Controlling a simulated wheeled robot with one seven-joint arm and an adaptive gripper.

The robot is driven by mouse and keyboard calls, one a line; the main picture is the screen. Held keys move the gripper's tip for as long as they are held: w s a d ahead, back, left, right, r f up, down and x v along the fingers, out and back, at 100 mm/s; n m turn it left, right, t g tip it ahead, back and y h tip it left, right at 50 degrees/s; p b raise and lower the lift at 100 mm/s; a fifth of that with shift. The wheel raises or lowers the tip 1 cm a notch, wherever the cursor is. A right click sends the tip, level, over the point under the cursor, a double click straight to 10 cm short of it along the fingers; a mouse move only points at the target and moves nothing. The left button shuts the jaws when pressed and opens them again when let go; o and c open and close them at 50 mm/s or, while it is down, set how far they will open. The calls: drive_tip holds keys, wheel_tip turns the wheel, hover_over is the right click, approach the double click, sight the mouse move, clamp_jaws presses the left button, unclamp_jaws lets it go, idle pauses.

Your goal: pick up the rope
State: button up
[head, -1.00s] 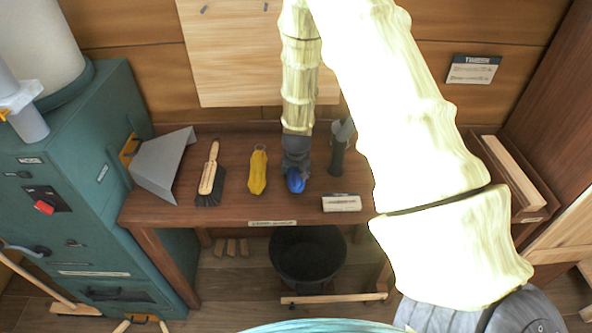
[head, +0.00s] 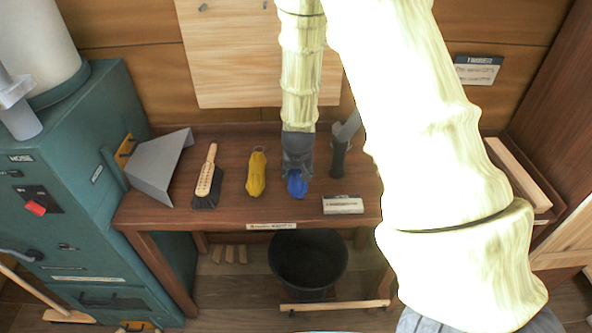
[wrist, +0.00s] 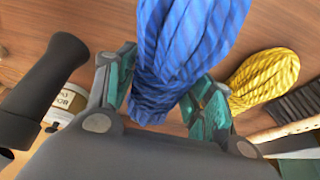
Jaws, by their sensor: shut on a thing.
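A blue rope bundle (wrist: 185,50) is between the two fingers of my gripper (wrist: 165,90) in the wrist view, with both fingers against its sides. In the head view the blue rope (head: 297,184) shows just below my gripper (head: 298,168), over the front part of the wooden bench. My gripper is shut on it. Whether the rope touches the bench top is hard to tell. A yellow rope bundle (head: 256,174) lies on the bench to the left, and it also shows in the wrist view (wrist: 262,80).
On the bench (head: 228,200) are a brush (head: 207,180), a grey metal scoop (head: 160,168), a dark upright tool (head: 339,155) and a small labelled box (head: 343,204). A black bucket (head: 307,262) stands below. A teal cabinet (head: 60,170) is at left.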

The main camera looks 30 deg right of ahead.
sight(300, 200)
drive_tip(key=s+a+b, duration=0.1)
drive_tip(key=s+a, duration=0.1)
drive_tip(key=s, duration=0.1)
drive_tip(key=s+a+b, duration=0.1)
drive_tip(key=s, duration=0.2)
drive_tip(key=s+a+r+b, duration=0.1)
drive_tip(key=s+a, duration=0.1)
drive_tip(key=s, duration=0.2)
drive_tip(key=shift+a+r, duration=0.1)
drive_tip(key=shift+a, duration=0.25)
